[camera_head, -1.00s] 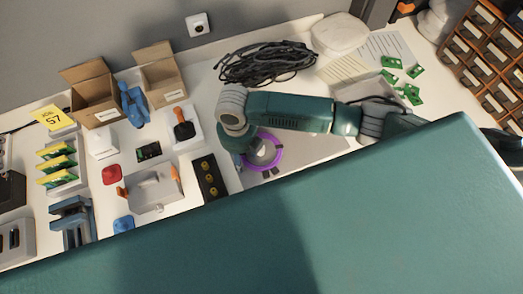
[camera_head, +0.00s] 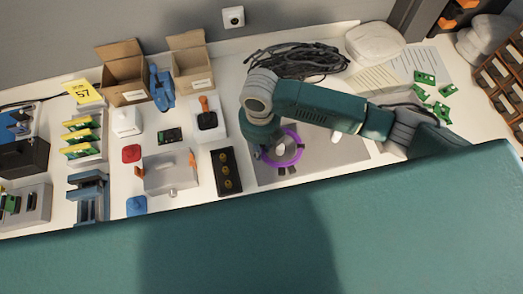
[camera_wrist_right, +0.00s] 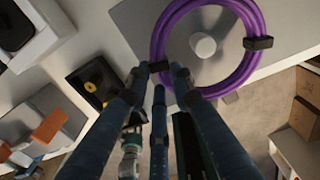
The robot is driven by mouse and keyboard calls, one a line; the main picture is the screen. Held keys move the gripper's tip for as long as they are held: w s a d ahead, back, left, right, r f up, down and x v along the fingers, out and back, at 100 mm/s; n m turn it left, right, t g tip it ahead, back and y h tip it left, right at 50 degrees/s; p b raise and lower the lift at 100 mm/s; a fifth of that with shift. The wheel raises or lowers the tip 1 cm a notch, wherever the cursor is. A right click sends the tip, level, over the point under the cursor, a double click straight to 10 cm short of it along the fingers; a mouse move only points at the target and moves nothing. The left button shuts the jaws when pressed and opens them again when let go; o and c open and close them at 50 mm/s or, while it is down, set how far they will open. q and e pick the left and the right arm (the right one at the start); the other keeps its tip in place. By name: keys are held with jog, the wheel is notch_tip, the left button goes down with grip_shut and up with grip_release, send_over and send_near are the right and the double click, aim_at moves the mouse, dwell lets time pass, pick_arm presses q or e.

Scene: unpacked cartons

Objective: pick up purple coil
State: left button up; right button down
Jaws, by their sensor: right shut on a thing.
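The purple coil (camera_head: 299,152) is a ring with dark clips over a grey plate (camera_head: 345,150). In the right wrist view the coil (camera_wrist_right: 251,22) fills the top, with a white round peg (camera_wrist_right: 203,44) showing inside its ring. My right gripper (camera_wrist_right: 166,72) is shut on the coil's near edge. In the head view my right wrist hides part of the coil's left side. I cannot tell whether the coil touches the plate. My left gripper is not in view.
A black block with yellow sockets (camera_head: 227,172) stands close left of the coil. Black cables (camera_head: 300,60) lie behind my right arm. Green circuit boards (camera_head: 425,78) lie to the right. Cartons (camera_head: 122,75) and a grey box (camera_head: 170,173) stand at left.

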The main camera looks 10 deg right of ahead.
notch_tip(320, 180, up, 17)
jog(key=b, duration=0.1)
jog(key=shift+f+b, duration=0.15)
jog(key=shift+b, duration=0.25)
